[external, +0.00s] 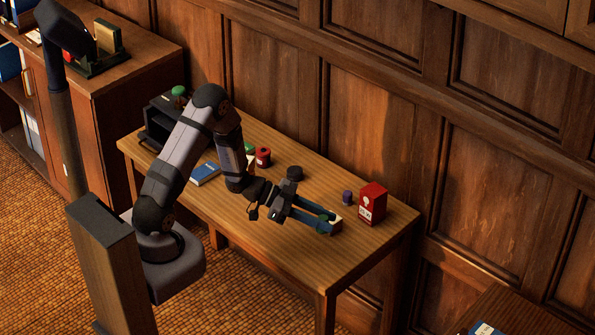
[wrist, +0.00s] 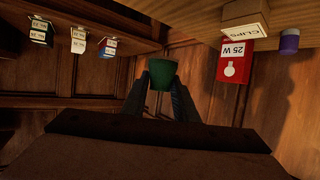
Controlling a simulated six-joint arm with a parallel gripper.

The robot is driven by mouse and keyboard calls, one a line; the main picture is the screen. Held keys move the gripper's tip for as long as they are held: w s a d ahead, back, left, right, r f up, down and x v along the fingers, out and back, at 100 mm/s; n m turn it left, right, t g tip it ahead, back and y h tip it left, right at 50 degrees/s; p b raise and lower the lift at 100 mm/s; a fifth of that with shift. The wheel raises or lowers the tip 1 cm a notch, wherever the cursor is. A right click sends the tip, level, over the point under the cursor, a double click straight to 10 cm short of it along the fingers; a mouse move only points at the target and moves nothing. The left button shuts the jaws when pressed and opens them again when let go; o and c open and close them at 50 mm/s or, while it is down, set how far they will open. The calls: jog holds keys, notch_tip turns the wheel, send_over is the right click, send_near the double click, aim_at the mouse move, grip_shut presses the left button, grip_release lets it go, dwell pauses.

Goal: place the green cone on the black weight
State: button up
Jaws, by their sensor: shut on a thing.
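The green cone (wrist: 162,73) is between the two fingertips of my gripper (wrist: 163,88) in the wrist view, with its wide end toward the top of the picture. My gripper (external: 326,222) is shut on it, low near the right front part of the desk in the external view. There the cone (external: 325,217) shows only as a small dark green patch between the fingers. A dark round piece that looks like the black weight (external: 295,172) stands on the desk behind my wrist, apart from the cone. The weight is not seen in the wrist view.
A small clips box (external: 337,226) is close beside my fingertips. A red bulb box (external: 372,204) and a purple cylinder (external: 347,198) stand to their right and behind. A red spool-like item (external: 263,156) and blue book (external: 205,174) lie farther left. The front right desk top is clear.

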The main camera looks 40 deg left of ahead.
jog(key=shift+w+f+b, duration=0.15)
jog(key=shift+f+b, duration=0.6)
jog(key=shift+b, duration=0.2)
jog(key=shift+w+a+f+b, duration=0.1)
jog(key=shift+f+b, duration=0.1)
jog(key=shift+b, duration=0.25)
jog(key=shift+w+f+b, duration=0.1)
jog(key=shift+w+b, duration=0.25)
jog(key=shift+b, duration=0.15)
jog(key=w+a+r+n+t+y+b, duration=0.25)
jog(key=w+a+r+n+y, duration=0.2)
jog(key=w+a, duration=0.4)
jog(key=w+a+r+n+t+y+b, duration=0.1)
jog(key=w+a+r+n+t+y, duration=0.35)
jog(key=w+a, duration=0.45)
jog(key=w+a+r+n+g+y, duration=0.1)
jog(key=w+a+n+y, duration=0.3)
jog(key=a, duration=0.5)
jog(key=s+a+f+n+y, duration=0.2)
jog(key=a+f+y, duration=0.1)
jog(key=f, duration=0.1)
jog(key=shift+s+a+f+n+g, duration=0.15)
jog(key=shift+s+n+g, duration=0.15)
jog(key=shift+s+n, duration=0.1)
jog(key=shift+f, duration=0.1)
